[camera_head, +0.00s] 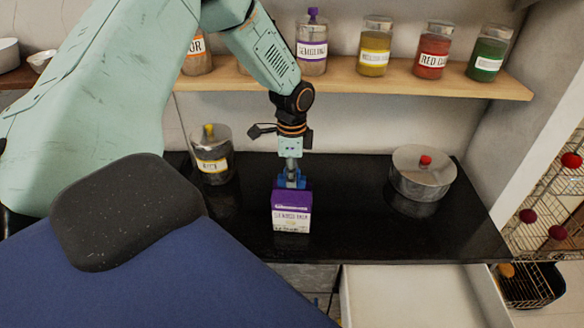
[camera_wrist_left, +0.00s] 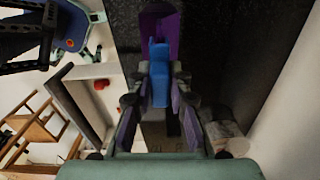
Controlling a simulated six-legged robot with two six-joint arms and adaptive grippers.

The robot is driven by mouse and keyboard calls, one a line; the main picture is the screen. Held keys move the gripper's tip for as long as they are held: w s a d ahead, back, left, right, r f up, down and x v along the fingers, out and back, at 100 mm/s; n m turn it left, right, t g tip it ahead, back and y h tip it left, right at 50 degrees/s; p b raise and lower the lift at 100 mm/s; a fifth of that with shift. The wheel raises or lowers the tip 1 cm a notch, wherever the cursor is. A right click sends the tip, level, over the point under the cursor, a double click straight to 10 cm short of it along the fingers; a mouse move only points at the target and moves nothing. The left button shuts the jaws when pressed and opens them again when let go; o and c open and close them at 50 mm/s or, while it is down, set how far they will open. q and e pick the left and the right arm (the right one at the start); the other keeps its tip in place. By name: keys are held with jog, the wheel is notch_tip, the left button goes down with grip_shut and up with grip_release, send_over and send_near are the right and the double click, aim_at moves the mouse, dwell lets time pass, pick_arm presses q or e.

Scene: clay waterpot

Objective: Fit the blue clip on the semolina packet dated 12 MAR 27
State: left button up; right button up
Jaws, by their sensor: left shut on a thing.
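The packet (camera_head: 291,217), purple on top with a white label, stands upright on the black counter. Its print is too small to read a date. The blue clip (camera_head: 301,183) is at the packet's top edge. My left gripper (camera_head: 291,178) points down over the packet and is shut on the clip. In the left wrist view the clip (camera_wrist_left: 159,80) sits between the fingers (camera_wrist_left: 160,72), with the purple packet (camera_wrist_left: 158,20) just beyond it. I cannot tell whether the clip grips the packet's top. My right gripper is not in view.
A glass jar with a yellow knob (camera_head: 211,160) stands left of the packet. A metal pot with a red knob (camera_head: 423,178) stands to the right. A shelf (camera_head: 420,84) with several labelled jars runs above. An open drawer (camera_head: 420,295) juts out below the counter.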

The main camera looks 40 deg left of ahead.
pick_arm(q)
jog(key=shift+f, duration=0.4)
dwell(1.3)
jog(key=o, duration=0.9)
notch_tip(320, 180, up, 12)
dwell(0.6)
